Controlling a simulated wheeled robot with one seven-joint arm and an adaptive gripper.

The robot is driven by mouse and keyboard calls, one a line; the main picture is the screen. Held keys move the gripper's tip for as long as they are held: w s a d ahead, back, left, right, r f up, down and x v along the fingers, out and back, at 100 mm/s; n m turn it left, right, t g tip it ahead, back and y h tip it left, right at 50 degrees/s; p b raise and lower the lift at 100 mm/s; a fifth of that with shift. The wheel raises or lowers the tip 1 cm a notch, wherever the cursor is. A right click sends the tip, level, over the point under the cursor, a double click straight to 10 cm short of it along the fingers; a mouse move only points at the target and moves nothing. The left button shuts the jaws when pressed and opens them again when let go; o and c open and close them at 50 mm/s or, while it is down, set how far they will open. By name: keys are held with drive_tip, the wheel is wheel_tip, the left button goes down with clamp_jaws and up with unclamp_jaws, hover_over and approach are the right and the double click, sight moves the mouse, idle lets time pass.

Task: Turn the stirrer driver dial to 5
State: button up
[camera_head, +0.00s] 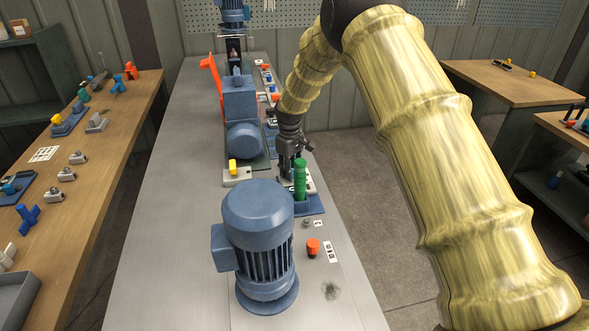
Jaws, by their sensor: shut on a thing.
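My gripper (290,163) points straight down over the skid's right side, at a small white-marked plate (311,186) behind a green upright handle (300,177). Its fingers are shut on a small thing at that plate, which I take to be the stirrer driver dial. The dial itself is hidden by the fingers and the green handle, so I cannot read its pointer or the number 5.
A large blue motor (262,235) stands in front, with an orange knob (313,246) to its right. A blue pump unit (240,105) and an orange lever (214,78) lie farther back. The left bench (95,150) holds several small parts. My arm covers the right side.

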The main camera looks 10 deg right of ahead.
drive_tip(key=m, duration=0.6)
drive_tip(key=shift+w+m, duration=0.1)
drive_tip(key=shift+m, duration=0.3)
idle(0.4)
drive_tip(key=o, duration=1)
drive_tip(key=shift+o, duration=0.2)
drive_tip(key=shift+r, duration=0.1)
wheel_tip(320, 180, up, 12)
drive_tip(key=shift+f, duration=0.2)
